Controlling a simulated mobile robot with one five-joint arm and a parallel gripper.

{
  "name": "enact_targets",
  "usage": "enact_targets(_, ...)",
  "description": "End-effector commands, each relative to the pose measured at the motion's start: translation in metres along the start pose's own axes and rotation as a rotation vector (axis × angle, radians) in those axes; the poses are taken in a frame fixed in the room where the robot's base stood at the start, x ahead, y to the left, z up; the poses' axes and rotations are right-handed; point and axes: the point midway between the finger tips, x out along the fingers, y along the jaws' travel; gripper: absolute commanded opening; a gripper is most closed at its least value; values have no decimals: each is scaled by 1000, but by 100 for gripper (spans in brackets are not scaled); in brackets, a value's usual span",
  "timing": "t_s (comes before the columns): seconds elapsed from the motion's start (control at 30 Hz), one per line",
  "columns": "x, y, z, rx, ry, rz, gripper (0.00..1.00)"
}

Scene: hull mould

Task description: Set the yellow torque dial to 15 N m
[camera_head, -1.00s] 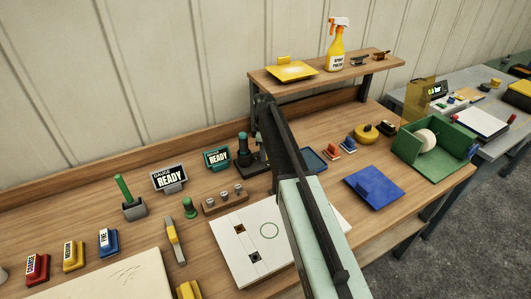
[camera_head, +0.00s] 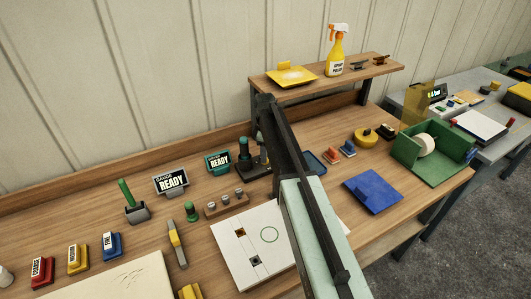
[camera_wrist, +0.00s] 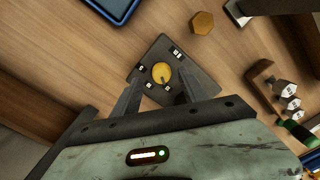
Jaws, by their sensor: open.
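In the wrist view the yellow torque dial (camera_wrist: 161,72) is a small round knob on a dark square plate (camera_wrist: 180,63) with several small white labels around it. The labels and the knob's pointer are too small to read surely. My gripper (camera_wrist: 160,80) is open, with one finger on each side of the dial in the picture. The fingers overlap the plate's near edges and look apart from the knob; their height above it cannot be told. In the head view my arm hides the dial and the fingers.
A wooden rack with metal pegs (camera_wrist: 284,90) and a hexagonal brass piece (camera_wrist: 203,22) lie near the dial plate. A blue tray (camera_wrist: 113,6) is at the top. A white board (camera_head: 238,250) and a blue plate (camera_head: 373,190) flank my arm. A shelf (camera_head: 320,78) stands behind.

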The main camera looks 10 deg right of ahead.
Motion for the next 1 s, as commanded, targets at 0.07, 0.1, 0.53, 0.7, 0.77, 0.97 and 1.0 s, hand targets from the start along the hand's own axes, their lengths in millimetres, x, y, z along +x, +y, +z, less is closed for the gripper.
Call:
enact_targets(0.07,-25,1,0,0,0,1,51)
enact_targets(0.1,-33,1,0,0,0,1,51)
enact_targets(0.53,-54,2,0,0,-1,2,51)
enact_targets(0.7,-54,2,0,0,-1,2,51)
enact_targets(0.77,-54,1,-1,1,-1,1,51)
enact_targets(0.97,-54,-34,-14,68,20,-51,51)
enact_targets(1.0,-54,-45,-19,90,26,-69,51)
